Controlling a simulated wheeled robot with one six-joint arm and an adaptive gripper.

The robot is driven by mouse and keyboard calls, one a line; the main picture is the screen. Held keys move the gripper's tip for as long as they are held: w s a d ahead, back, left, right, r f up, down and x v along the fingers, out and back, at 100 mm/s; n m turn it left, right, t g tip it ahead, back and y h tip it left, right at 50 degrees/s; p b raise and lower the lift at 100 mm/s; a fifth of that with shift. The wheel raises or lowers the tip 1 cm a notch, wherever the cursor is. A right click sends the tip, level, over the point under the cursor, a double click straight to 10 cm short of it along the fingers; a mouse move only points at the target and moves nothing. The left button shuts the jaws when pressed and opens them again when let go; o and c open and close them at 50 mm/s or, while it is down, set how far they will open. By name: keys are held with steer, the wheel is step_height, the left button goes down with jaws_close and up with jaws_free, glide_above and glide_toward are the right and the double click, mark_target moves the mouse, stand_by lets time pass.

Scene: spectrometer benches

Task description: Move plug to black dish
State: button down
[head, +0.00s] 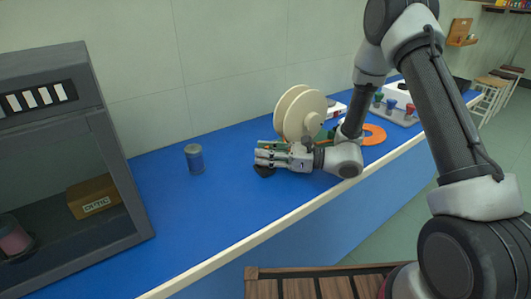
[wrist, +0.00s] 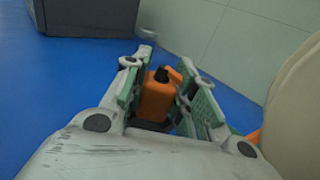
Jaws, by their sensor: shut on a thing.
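My gripper (head: 258,157) is low over the blue bench in the head view. In the wrist view its green-padded fingers (wrist: 157,88) are shut on an orange piece with a dark knob on top, seemingly the plug (wrist: 155,100). In the head view the fingers hide the plug. The black dish (head: 265,172) shows as a dark edge just below the fingertips. A dark patch also shows under the plug in the wrist view. I cannot tell whether the plug touches the dish.
A grey cabinet (head: 120,170) is at the left. An orange ring (head: 374,135) lies at the right. Blue bench (head: 190,215) is clear in front.

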steer(key=shift+f, duration=0.7)
steer(key=c, duration=1.4)
jaws_free()
steer(key=shift+c, duration=0.2)
steer(key=shift+f, duration=0.1)
steer(key=shift+d, duration=0.15)
steer(key=shift+v, duration=5.3)
